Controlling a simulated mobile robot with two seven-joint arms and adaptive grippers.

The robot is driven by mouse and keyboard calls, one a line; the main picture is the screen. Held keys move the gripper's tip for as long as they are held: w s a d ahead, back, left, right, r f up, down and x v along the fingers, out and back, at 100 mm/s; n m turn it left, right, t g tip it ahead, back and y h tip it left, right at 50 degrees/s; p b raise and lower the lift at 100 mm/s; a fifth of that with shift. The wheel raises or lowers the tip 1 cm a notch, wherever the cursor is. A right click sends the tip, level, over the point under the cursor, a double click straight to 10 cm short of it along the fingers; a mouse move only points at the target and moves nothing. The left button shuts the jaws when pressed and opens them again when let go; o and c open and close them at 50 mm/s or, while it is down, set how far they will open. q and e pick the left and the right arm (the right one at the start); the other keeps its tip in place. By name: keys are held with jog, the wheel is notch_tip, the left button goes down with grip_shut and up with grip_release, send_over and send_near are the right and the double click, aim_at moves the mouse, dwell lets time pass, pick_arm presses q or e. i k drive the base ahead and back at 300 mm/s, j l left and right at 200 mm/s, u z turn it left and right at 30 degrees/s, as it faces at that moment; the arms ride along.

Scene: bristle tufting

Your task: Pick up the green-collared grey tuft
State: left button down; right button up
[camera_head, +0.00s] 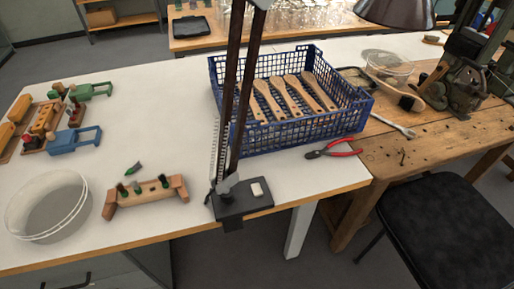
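A small grey and green piece (133,168), which looks like the green-collared grey tuft, lies on the white table just behind a wooden block. The wooden block (148,196) has raised ends and holds a few small dark and greenish upright pieces (162,181); their details are too small to tell. Neither of my grippers shows in this view.
A round clear-walled tub (48,207) stands left of the block. A dark lamp stand (242,206) rises to its right. A blue crate (300,138) holds wooden handles; red pliers (335,148) lie nearby. Coloured clamps (75,140) lie far left. The table's middle is clear.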

aim_at(137, 166)
jog(key=i+u, duration=0.15)
jog(key=u, duration=0.25)
jog(key=i+u, duration=0.1)
jog(key=u, duration=0.3)
jog(key=i+l+u, duration=0.15)
jog(key=u, duration=0.25)
